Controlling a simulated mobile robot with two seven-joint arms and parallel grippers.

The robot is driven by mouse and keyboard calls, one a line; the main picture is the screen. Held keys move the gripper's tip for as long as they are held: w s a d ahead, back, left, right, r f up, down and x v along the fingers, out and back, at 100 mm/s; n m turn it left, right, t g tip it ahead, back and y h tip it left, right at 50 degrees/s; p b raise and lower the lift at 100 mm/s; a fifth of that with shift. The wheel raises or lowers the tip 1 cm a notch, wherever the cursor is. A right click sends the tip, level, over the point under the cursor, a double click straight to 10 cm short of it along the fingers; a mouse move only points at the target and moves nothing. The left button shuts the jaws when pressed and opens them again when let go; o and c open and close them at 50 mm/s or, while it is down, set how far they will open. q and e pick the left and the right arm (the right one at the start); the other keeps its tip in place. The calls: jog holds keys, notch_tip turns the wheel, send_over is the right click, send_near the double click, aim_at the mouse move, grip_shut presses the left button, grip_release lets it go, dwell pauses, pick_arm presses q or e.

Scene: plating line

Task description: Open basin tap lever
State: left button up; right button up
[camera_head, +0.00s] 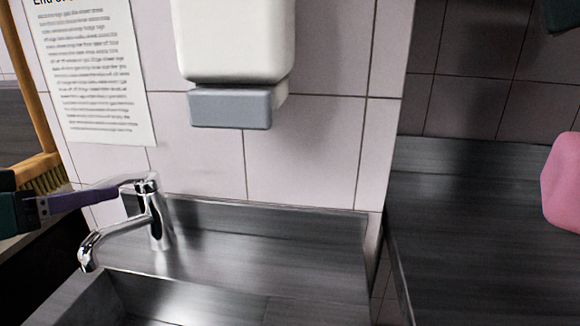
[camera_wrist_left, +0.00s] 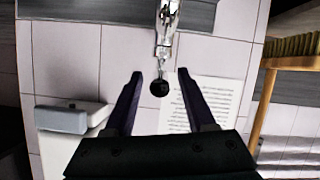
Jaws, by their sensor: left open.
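The chrome basin tap (camera_head: 158,222) stands upright on the steel ledge behind the sink, at the left of the head view. Its spout reaches left and down, and its lever (camera_head: 143,182) is on top. My left gripper (camera_head: 112,190), with purple fingers, comes in from the left at lever height. I see gaps on both sides. I cannot tell if that end touches anything in depth.
A white and grey dispenser (camera_head: 230,108) hangs on the tiled wall above the ledge. A printed notice (camera_head: 95,75) and a wooden-handled brush (camera_head: 45,175) are at left. The steel basin (camera_head: 190,300) is below. A pink object (camera_head: 562,180) is at the right edge above a steel counter (camera_head: 470,230).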

pick_arm(q)
jog(key=shift+c, duration=0.2)
grip_shut()
dwell(1.1)
